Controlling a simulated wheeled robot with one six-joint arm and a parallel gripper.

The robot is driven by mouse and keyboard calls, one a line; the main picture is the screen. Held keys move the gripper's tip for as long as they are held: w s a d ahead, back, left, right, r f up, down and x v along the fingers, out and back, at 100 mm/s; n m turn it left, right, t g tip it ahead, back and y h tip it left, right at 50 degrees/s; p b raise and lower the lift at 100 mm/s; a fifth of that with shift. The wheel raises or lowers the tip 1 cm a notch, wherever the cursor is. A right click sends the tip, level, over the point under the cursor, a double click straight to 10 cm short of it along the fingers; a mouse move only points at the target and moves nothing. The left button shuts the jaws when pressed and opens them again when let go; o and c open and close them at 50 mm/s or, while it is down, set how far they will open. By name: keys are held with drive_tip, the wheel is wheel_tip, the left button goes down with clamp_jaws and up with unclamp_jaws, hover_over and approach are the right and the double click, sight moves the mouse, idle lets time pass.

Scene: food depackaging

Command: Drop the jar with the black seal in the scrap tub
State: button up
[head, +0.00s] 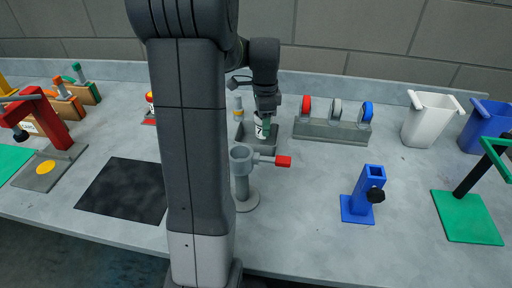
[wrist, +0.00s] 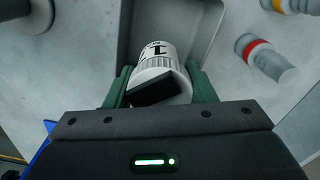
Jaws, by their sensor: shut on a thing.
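I cannot tell whether the jar still touches the holder. A white tub (head: 430,120) and a blue tub (head: 486,126) stand at the back right; neither shows a readable label.
A rack with red, grey and blue discs (head: 333,130) is to the right, before the tubs. A blue stand (head: 365,195) and green-based fixture (head: 467,218) are at right. My arm hides part of the bench.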

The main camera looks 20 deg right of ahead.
drive_tip(key=shift+f, duration=0.5)
drive_tip(key=o, duration=1)
drive_tip(key=shift+o, duration=0.2)
wheel_tip(320, 180, up, 14)
drive_tip(key=shift+b, duration=0.4)
drive_tip(key=shift+f, duration=0.15)
